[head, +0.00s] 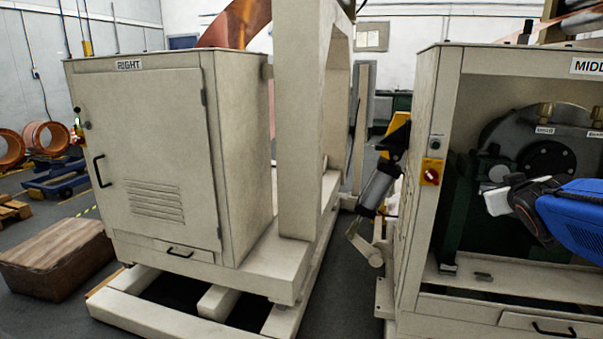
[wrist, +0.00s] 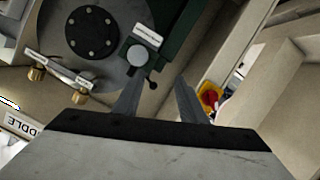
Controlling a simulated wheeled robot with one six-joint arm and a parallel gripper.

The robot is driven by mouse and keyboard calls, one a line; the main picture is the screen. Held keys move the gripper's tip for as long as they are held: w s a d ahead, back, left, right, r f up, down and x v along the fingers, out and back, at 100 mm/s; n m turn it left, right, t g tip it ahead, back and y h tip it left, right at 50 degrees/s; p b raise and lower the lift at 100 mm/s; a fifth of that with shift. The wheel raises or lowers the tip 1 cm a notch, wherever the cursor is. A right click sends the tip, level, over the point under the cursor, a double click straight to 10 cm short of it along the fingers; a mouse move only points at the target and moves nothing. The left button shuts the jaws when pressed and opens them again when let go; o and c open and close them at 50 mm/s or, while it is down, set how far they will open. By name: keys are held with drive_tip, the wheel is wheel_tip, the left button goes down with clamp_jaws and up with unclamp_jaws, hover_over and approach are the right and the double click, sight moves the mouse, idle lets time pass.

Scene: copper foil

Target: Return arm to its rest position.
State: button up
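My blue arm (head: 575,212) reaches in from the right edge of the head view. It is in front of the open bay of the cabinet labelled "MIDDL" (head: 428,170); the rest of the label is cut off. My gripper (head: 488,193) is at the left end of the arm and looks small there. In the wrist view my gripper (wrist: 158,88) shows two grey fingers standing apart, with nothing between them. The fingers point towards the cabinet's inside, with a dark round flange (wrist: 92,32) to their upper left. Contact with the cabinet cannot be told.
A red and yellow switch (head: 431,171) sits on the cabinet's front post, and also shows right of the fingers (wrist: 210,97). Brass fittings (head: 545,113) stick out inside the bay.

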drive_tip(key=s+a+f+g+y, duration=0.1)
drive_tip(key=s+a+f+g, duration=0.2)
drive_tip(key=s+a+f, duration=0.3)
drive_tip(key=s+a+f+g+y, duration=0.2)
drive_tip(key=s+a+f, duration=0.5)
drive_tip(key=s, duration=0.4)
drive_tip(key=s+a+f+g+y, duration=0.2)
drive_tip(key=s+a+f+g, duration=0.2)
drive_tip(key=s, duration=0.5)
wheel_tip(320, 180, down, 3)
drive_tip(key=shift+s+a+r+m, duration=0.1)
drive_tip(key=shift+s+a+m, duration=0.25)
drive_tip(key=shift+a, duration=0.85)
